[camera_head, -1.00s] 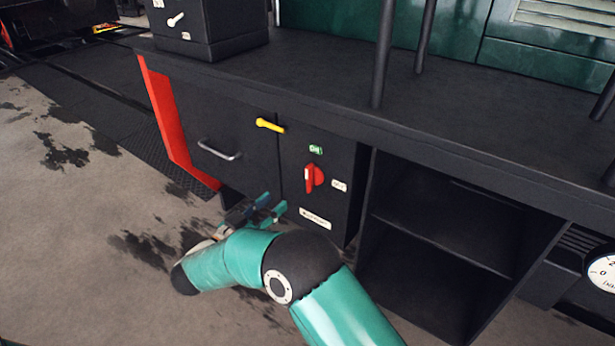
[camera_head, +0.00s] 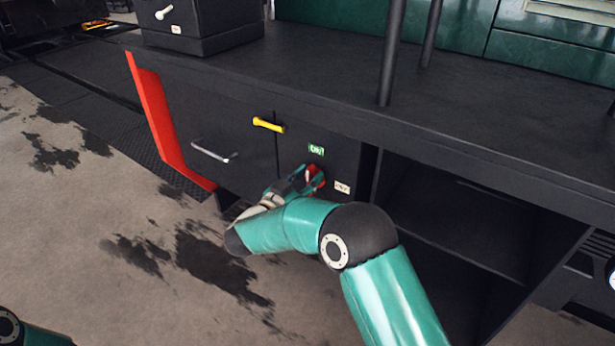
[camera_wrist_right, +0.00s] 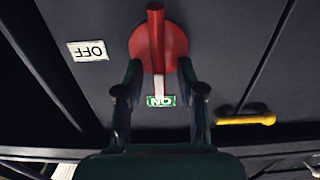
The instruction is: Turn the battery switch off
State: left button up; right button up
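The red battery switch (camera_head: 318,178) is on the black cabinet front, partly hidden by my right gripper (camera_head: 300,181). In the right wrist view the switch (camera_wrist_right: 158,45) is a red disc with a raised bar handle, and its white mark points at the green ON label (camera_wrist_right: 161,100). The white OFF label (camera_wrist_right: 88,50) is to one side. The right gripper's fingers (camera_wrist_right: 161,72) are spread, one on each side of the switch's lower part. I cannot tell whether they touch it. In the head view the ON label (camera_head: 316,150) is above the switch. My left gripper is out of view.
A yellow handle (camera_head: 268,125) and a silver drawer handle (camera_head: 214,152) stick out left of the switch. The black deck (camera_head: 300,90) overhangs above. An open shelf bay (camera_head: 455,225) is to the right. A black box with a white lever (camera_head: 164,13) stands on the deck.

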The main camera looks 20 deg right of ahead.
grip_shut()
jog(key=shift+a, duration=0.15)
jog(key=shift+s, duration=0.1)
jog(key=shift+d+m, duration=0.2)
jog(key=shift+m, duration=0.1)
jog(key=shift+s+d+f+m+b, duration=0.3)
jog(key=shift+f+m+b, duration=0.1)
jog(key=shift+m+b, duration=2.35)
jog(key=shift+s+d+f+m+b, duration=0.25)
jog(key=shift+f+m+b, duration=0.15)
jog(key=shift+m+b, duration=2.3)
jog(key=shift+s+d+f+m+b, duration=0.2)
jog(key=shift+s+f+m+b, duration=0.15)
jog(key=shift+m+b, duration=2.35)
jog(key=shift+m+p, duration=0.5)
jog(key=shift+m, duration=0.15)
